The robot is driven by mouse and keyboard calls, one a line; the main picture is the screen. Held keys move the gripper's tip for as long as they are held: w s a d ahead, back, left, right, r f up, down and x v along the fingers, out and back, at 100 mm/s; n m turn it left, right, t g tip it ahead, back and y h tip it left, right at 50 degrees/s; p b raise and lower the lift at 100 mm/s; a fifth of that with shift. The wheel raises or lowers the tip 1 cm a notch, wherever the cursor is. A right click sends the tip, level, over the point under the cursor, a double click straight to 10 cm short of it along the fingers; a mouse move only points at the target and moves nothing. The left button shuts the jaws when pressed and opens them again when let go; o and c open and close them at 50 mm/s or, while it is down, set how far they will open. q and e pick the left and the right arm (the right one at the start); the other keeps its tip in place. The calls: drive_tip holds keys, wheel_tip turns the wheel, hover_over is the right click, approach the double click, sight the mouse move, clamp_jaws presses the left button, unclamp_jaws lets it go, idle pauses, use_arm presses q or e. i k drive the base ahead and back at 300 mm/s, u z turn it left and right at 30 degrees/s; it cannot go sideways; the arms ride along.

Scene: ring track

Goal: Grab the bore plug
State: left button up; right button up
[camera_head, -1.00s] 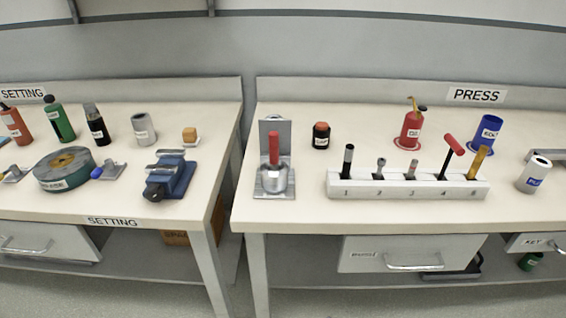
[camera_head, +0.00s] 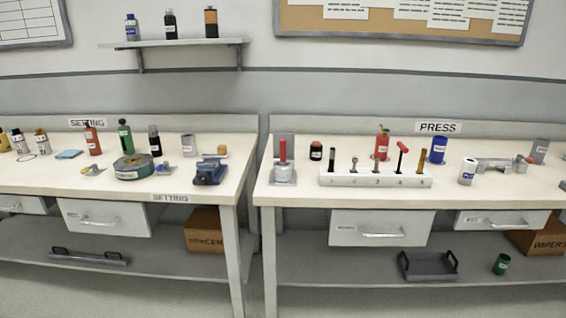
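A white numbered rack (camera_head: 375,181) stands on the right bench, marked PRESS. It holds several upright tools: a black-handled one (camera_head: 331,160), two short grey ones (camera_head: 354,163) (camera_head: 378,167), a red T-handled one (camera_head: 402,155) and a yellow-brown one (camera_head: 423,162). No readable label says bore plug, so I cannot tell which piece it is. Neither of my grippers is in view.
A press with a red handle (camera_head: 283,160) stands left of the rack. A white labelled cylinder (camera_head: 467,172) and a grey fixture (camera_head: 500,163) stand to its right. A gap separates this bench from the SETTING bench (camera_head: 60,178). A tray (camera_head: 428,268) lies on the lower shelf.

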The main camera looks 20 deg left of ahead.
sight(282, 143)
drive_tip(key=u, duration=0.75)
drive_tip(key=i, duration=0.75)
drive_tip(key=u, duration=0.55)
drive_tip(key=i, duration=0.9)
drive_tip(key=z, duration=0.35)
